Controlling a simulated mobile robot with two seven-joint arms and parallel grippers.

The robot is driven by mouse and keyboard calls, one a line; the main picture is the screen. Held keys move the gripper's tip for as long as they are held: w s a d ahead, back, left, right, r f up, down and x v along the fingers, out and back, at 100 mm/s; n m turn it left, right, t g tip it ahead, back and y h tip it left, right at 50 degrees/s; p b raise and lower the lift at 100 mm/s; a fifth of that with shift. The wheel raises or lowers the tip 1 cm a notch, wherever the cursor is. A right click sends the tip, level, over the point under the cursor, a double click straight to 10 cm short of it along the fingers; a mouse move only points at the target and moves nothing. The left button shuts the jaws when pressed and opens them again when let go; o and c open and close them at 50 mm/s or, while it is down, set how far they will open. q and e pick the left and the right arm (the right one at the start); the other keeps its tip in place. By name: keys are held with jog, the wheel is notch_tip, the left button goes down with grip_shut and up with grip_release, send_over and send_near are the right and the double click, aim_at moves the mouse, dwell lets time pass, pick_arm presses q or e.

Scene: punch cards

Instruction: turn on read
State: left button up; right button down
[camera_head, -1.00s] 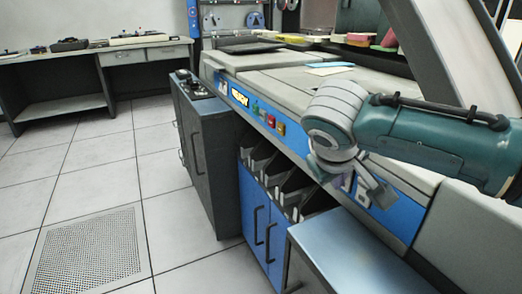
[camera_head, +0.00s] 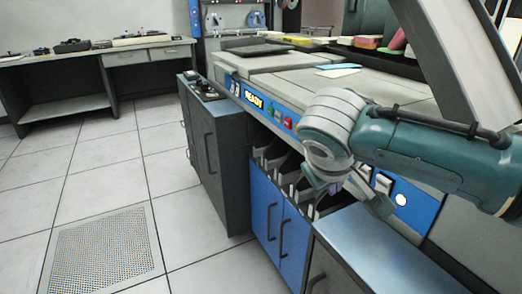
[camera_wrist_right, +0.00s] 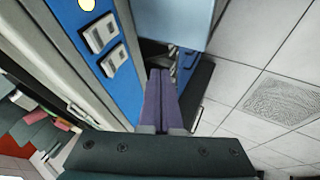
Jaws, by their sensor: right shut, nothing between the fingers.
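The blue control panel of the card machine (camera_head: 420,209) carries pale rocker switches. One switch (camera_head: 383,183) shows just right of my right gripper, beside a lit, pale yellow round lamp (camera_head: 400,199). The right wrist view shows two switches, one (camera_wrist_right: 100,33) near the lamp (camera_wrist_right: 87,4) and another (camera_wrist_right: 113,60) nearer the fingers. No label is readable on them. My right gripper (camera_head: 334,188) is shut and empty in front of the panel. Its purple fingers (camera_wrist_right: 160,95) lie together, beside the panel and apart from the switches. My left gripper is out of view.
A lit READY sign (camera_head: 254,99), a green button (camera_head: 271,113) and a red button (camera_head: 287,122) sit farther left along the panel. Below are card bins and a blue cabinet (camera_head: 278,225). A grey-blue box top (camera_head: 375,250) juts out underneath. Floor at left is clear.

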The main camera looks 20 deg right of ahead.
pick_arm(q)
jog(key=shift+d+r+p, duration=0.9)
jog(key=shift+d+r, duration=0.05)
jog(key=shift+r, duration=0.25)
pick_arm(e)
jog(key=v, duration=0.7)
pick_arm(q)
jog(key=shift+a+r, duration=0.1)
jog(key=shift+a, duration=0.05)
pick_arm(e)
jog(key=shift+s+f, duration=0.15)
jog(key=shift+s, duration=0.05)
jog(key=s+a+r+n+g+y+p, duration=0.1)
jog(key=s+a+r+y+p, duration=0.15)
jog(key=s+p, duration=0.3)
jog(key=s+a+r+n+y+p, duration=0.1)
jog(key=s+a+r+y+p, duration=0.2)
jog(key=s, duration=0.4)
jog(key=s+r+p, duration=0.8)
jog(key=s+r, duration=0.2)
pick_arm(q)
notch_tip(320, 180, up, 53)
jog(key=p, duration=3.6)
jog(key=shift+p, duration=0.3)
pick_arm(e)
notch_tip(320, 180, up, 36)
jog(key=shift+w, duration=0.25)
